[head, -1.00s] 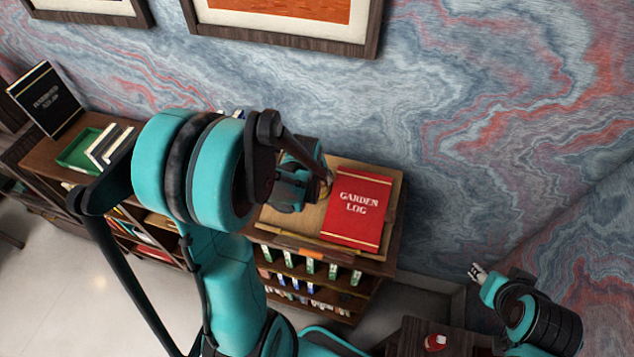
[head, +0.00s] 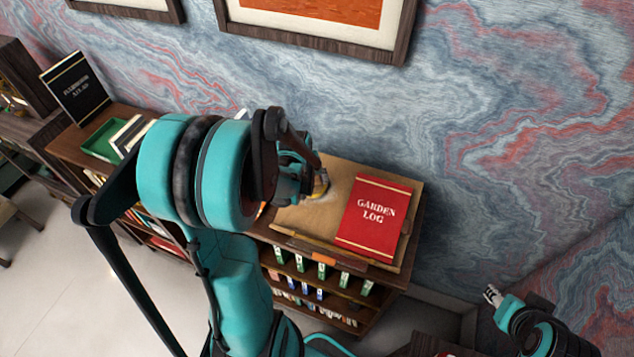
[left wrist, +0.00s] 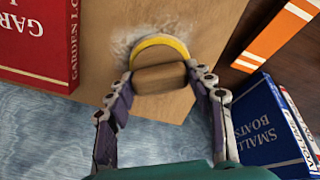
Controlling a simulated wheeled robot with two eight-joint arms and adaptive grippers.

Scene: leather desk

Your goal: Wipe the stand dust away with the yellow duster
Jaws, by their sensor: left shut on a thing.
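The yellow duster (left wrist: 163,45) has a wooden block grip (left wrist: 160,78). My left gripper (left wrist: 160,82) is shut on that grip, with a finger on each side. The duster is over a pale grey dust patch (left wrist: 118,45) on the wooden stand (left wrist: 175,107), and covers part of it. In the head view my left arm hides most of the duster (head: 320,188); a little of the dust (head: 333,190) shows beside it. I cannot tell whether the pad touches the board. My right gripper (head: 492,293) is far right, away from the stand; its jaw state is unclear.
A red "Garden Log" book (head: 373,217) lies on the stand, right of the duster. A blue "Small Boats" book (left wrist: 268,130) and an orange-striped book (left wrist: 278,38) are near the stand in the wrist view. A green tray (head: 103,141) stands at the left.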

